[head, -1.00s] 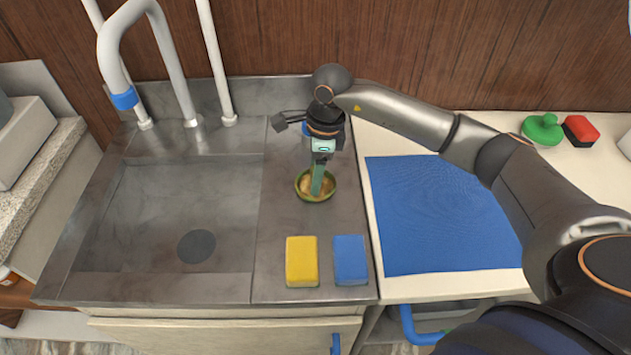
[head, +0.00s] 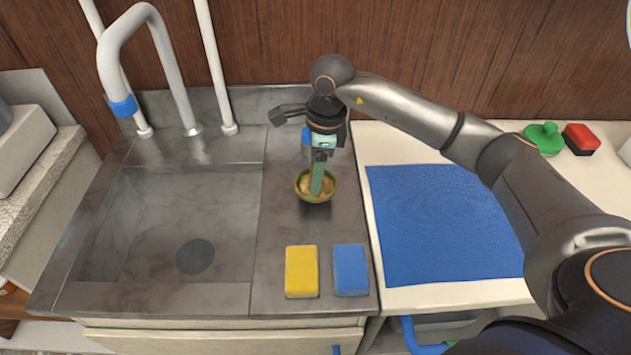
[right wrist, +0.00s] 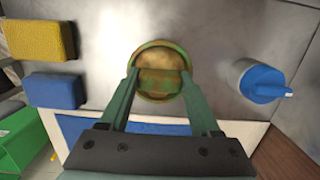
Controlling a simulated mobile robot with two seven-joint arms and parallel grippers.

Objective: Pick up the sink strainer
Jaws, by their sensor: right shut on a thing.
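The sink strainer (head: 327,195) is a small round bowl with a green rim and a brassy inside. It is over the metal counter strip right of the sink basin, behind the two sponges. My right gripper (head: 316,188) points down at it and is shut on it. In the right wrist view the strainer (right wrist: 160,70) sits between the two green fingertips. A small gap below the strainer is hard to judge. My left gripper is not in view.
A yellow sponge (head: 301,271) and a blue sponge (head: 350,270) lie in front of the strainer. A blue-topped cylinder (right wrist: 262,82) stands nearby. The sink basin (head: 150,225) is empty. A blue mat (head: 440,225) lies right; a green-handled thing (head: 543,139) and red block (head: 581,138) lie beyond.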

